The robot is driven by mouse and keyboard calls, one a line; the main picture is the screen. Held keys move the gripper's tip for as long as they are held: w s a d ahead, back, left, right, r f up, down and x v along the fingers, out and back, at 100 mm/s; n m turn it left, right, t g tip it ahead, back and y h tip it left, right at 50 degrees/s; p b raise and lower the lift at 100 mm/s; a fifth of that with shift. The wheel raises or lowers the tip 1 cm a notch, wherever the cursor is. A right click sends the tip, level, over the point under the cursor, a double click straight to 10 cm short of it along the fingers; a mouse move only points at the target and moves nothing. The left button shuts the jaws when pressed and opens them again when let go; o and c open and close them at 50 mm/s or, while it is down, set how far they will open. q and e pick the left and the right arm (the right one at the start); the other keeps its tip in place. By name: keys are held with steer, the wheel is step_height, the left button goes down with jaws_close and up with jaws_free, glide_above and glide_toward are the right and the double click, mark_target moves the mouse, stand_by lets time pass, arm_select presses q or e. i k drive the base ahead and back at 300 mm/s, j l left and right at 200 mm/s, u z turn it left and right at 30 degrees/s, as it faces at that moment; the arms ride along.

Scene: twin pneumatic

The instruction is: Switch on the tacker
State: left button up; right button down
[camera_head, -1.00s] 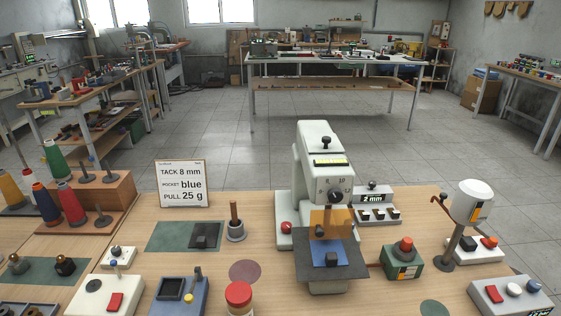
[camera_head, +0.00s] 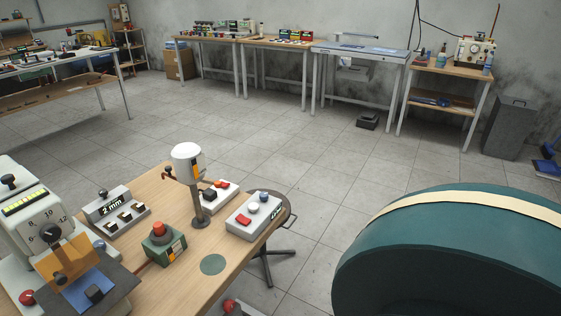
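The tacker (camera_head: 48,228) is the off-white machine at the lower left, cut off by the left picture edge. It has a dial, a yellow-green strip on top and an orange guard over a blue piece. A red button (camera_head: 27,297) sits on its base at the left. A green box with a red-orange button (camera_head: 160,229) stands to its right on the table, joined to the machine's side by a dark line. Neither of my grippers is in view.
The wooden table (camera_head: 239,251) also bears a "2 mm" block (camera_head: 115,211), a white canister on a post (camera_head: 187,163) and a grey switch box (camera_head: 252,217). A stool (camera_head: 276,252) stands at its edge. A large dark-green rounded body (camera_head: 448,262) fills the lower right.

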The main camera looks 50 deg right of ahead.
mark_target(244, 220)
steer(key=z, duration=1.35)
